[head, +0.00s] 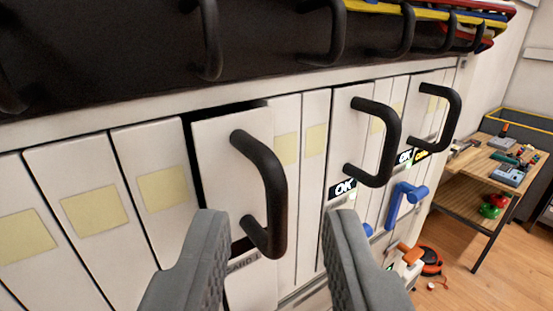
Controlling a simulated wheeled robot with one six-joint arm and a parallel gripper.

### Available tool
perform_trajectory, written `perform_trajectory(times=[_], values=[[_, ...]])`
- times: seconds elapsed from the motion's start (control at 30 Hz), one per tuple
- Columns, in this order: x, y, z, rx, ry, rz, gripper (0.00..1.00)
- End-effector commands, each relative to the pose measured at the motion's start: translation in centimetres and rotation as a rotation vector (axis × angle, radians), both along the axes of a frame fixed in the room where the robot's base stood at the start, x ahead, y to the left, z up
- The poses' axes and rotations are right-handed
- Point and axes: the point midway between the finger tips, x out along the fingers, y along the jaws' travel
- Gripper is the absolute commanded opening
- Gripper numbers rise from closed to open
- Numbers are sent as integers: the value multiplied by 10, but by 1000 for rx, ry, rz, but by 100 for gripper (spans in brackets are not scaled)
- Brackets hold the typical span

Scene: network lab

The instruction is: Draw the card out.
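A white card (218,150) with a black curved handle (277,190) stands in the rack, its face a little proud of the panels beside it, with a dark gap along its left and top edges. A partly hidden label reading "CARD" shows low on it. My gripper (278,225) is open, with one grey finger on each side of the handle's lower part. The fingers appear apart from the handle, and nothing is held. The card's lower part is partly hidden by the left finger.
Other cards with black handles (390,140) and "OK" displays (342,189) stand to the right, near a blue lever (405,200). Blank panels (95,210) fill the left. Cables (420,12) run above.

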Motion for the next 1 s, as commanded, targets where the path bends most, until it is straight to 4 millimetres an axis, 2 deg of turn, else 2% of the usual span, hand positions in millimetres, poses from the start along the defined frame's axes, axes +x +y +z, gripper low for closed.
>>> perform_trajectory(times=[0.1,0.27,0.63,0.8,1.0], values=[[14,-1,0,0,0,0,30],[24,-2,0,1,0,0,30],[27,-2,0,1,0,0,30],[27,-2,0,1,0,0,0],[26,-2,0,1,0,0,0]])
